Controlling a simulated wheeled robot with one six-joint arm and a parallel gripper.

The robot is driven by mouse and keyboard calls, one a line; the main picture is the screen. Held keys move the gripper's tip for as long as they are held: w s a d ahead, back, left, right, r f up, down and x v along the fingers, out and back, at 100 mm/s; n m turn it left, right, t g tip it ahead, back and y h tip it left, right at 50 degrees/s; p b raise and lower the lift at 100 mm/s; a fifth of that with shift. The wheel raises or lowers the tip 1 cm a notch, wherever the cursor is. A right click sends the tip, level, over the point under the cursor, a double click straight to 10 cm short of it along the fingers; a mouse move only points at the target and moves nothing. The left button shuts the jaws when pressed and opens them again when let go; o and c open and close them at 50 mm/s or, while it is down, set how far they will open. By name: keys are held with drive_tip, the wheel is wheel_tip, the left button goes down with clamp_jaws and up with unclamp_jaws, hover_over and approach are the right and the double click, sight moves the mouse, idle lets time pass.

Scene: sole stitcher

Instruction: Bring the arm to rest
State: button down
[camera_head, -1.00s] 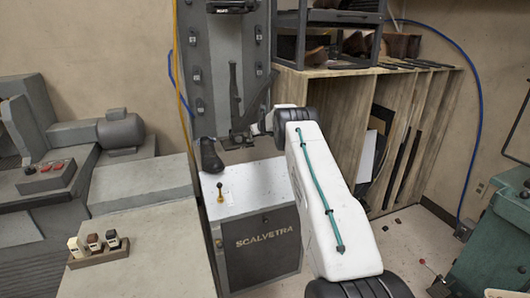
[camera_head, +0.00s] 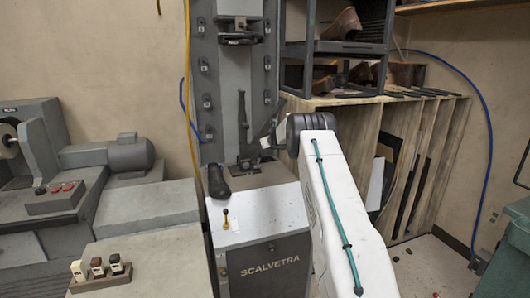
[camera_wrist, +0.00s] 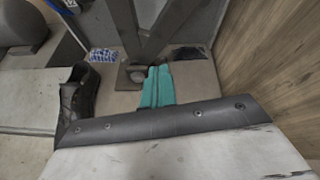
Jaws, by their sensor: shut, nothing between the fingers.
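My gripper (camera_wrist: 158,72) shows in the wrist view as two teal fingers lying together, shut and empty. It is over the sole stitcher's grey top plate, in front of the machine's upright parts.
A grey bench machine (camera_head: 125,155) is at left, with several small bottles in a wooden holder (camera_head: 100,280).

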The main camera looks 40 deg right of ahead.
drive_tip(key=shift+s+a+r, duration=0.15)
drive_tip(key=shift+s+r, duration=0.3)
drive_tip(key=shift+r, duration=0.3)
